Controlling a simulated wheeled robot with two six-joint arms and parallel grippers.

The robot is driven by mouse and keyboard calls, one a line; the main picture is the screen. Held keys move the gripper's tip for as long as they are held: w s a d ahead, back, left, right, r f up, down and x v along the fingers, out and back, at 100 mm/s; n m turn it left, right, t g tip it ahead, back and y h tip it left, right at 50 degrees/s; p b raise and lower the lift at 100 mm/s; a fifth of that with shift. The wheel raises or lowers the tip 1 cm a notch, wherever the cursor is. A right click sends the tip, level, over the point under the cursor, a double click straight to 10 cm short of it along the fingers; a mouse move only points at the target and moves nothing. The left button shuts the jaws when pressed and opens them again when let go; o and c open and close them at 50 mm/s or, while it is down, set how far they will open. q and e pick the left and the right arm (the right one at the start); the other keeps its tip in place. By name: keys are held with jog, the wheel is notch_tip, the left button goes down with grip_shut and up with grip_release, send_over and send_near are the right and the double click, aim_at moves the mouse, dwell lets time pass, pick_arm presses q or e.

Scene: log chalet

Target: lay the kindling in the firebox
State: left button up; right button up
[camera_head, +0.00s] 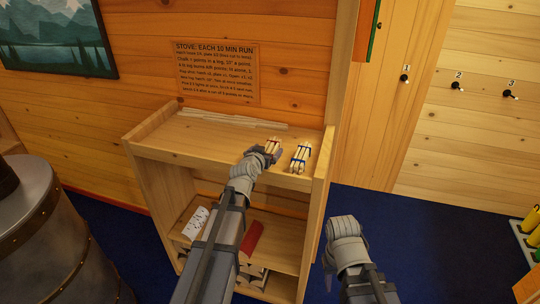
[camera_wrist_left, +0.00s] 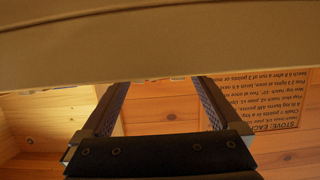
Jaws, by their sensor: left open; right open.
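A bundle of pale sticks with a red band (camera_head: 272,146) lies on the top of the wooden shelf unit. A similar bundle with a blue band (camera_head: 300,157) lies just right of it. My left gripper (camera_head: 264,154) is at the red-banded bundle, partly covering it; I cannot tell whether they touch. In the left wrist view its fingers (camera_wrist_left: 160,84) are spread apart, and a broad tan surface hides their tips. My right gripper (camera_head: 344,226) is open and empty, over the blue floor right of the shelf. I cannot make out a firebox.
Long thin strips (camera_head: 230,118) lie along the back of the shelf top (camera_head: 190,143). A dark metal drum-like body (camera_head: 45,235) stands left. Blue floor (camera_head: 400,220) is open at right.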

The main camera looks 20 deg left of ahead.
aim_at(269, 149)
pick_arm(q)
jog(key=shift+x, duration=1.05)
jog(key=shift+s, duration=0.1)
jog(key=shift+c, duration=0.5)
grip_shut()
jog(key=shift+r, duration=0.15)
notch_tip(269, 149, up, 10)
jog(key=p, duration=1)
